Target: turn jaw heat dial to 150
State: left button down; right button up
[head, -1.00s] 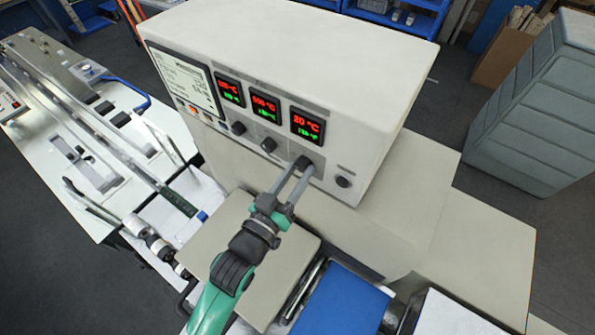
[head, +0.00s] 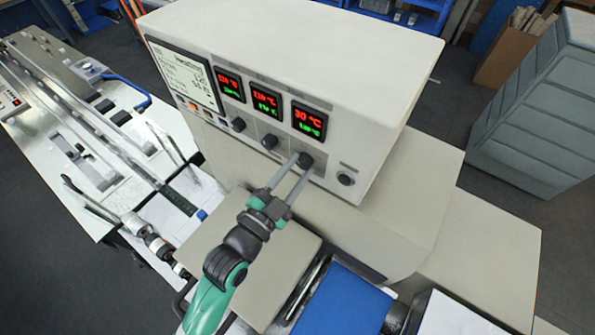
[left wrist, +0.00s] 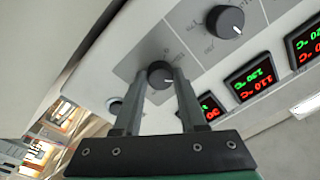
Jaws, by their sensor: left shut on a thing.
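The control box has a row of small black dials under red and green displays. My left gripper (head: 298,161) reaches up from below and is shut on the dial under the rightmost display (head: 305,159). The left wrist view shows both fingers closed around this dial (left wrist: 159,73), with its white pointer mark partly visible. The display above it (head: 308,120) reads about 30 °C in red; its green set number is too small to read surely. The printed dial labels are not legible. My right gripper is not in view.
Two other dials, a middle one (head: 270,142) and a left one (head: 239,125), sit beside the held dial. A dark round button or knob (head: 346,179) is just to its right. A screen (head: 186,77) is at the panel's left. A blue surface (head: 345,305) lies below.

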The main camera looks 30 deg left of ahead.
pick_arm(q)
jog(key=m+b, duration=0.4)
jog(key=m, duration=0.3)
jog(key=shift+a+h, duration=0.1)
jog(key=shift+h, duration=0.2)
jog(key=m+b, duration=0.2)
jog(key=m, duration=0.3)
jog(key=shift+m+h+b, duration=0.3)
jog(key=shift+m, duration=0.1)
jog(key=m, duration=0.1)
jog(key=m+b, duration=0.1)
jog(key=m, duration=0.1)
jog(key=shift+r+m+g, duration=0.2)
jog(key=shift+m+g, duration=0.1)
jog(key=shift+r+m+p, duration=0.1)
jog(key=shift+m+p, duration=0.25)
jog(key=shift+m, duration=1.45)
jog(key=shift+c, duration=2.3)
grip_release()
